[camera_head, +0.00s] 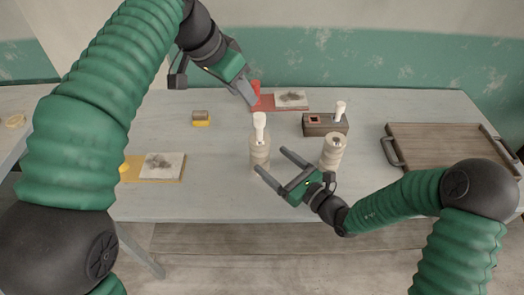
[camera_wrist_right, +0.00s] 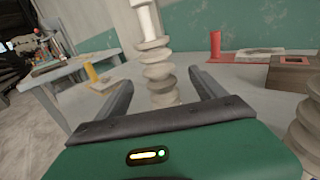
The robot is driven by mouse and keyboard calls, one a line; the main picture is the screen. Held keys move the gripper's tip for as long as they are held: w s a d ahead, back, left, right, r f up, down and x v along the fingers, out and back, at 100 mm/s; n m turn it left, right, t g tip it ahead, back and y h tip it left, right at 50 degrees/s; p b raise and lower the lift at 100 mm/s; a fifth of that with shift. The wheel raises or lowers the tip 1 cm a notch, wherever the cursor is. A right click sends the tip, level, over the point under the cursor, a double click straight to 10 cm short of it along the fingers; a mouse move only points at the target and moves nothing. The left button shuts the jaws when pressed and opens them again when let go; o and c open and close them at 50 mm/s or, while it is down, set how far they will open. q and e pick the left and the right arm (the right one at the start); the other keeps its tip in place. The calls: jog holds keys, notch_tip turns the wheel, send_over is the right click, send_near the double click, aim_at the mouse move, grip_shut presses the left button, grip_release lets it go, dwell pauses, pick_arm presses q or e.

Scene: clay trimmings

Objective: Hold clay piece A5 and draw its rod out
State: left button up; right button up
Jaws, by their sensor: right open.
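A beige ribbed clay piece (camera_head: 260,154) stands upright on the table with a white rod (camera_head: 259,124) sticking up from its top. No A5 label is readable. In the right wrist view this clay piece (camera_wrist_right: 158,72) and its rod (camera_wrist_right: 147,22) stand upright in line with the gap between the fingers; its foot is hidden by the gripper. My right gripper (camera_head: 271,160) is open, its fingertips close to the clay piece and not closed on it. My left gripper (camera_head: 214,90) is open and empty, above the table behind and left of the rod.
A second clay piece (camera_head: 332,152) without a rod stands right of my right gripper. Behind it is a brown block (camera_head: 324,126) holding a white rod (camera_head: 340,110). A wooden tray (camera_head: 450,140) lies at right. A red stand (camera_head: 263,102) and a yellow-edged board (camera_head: 160,167) lie around.

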aim_at(260, 150)
jog(key=x, duration=0.6)
jog(key=shift+w+a, duration=0.1)
jog(key=shift+a, duration=0.2)
pick_arm(q)
jog(key=shift+a, duration=0.15)
pick_arm(e)
jog(key=shift+c, duration=0.2)
jog(key=shift+d, duration=0.15)
jog(key=c, duration=0.5)
pick_arm(q)
jog(key=shift+o, duration=0.2)
pick_arm(e)
grip_shut()
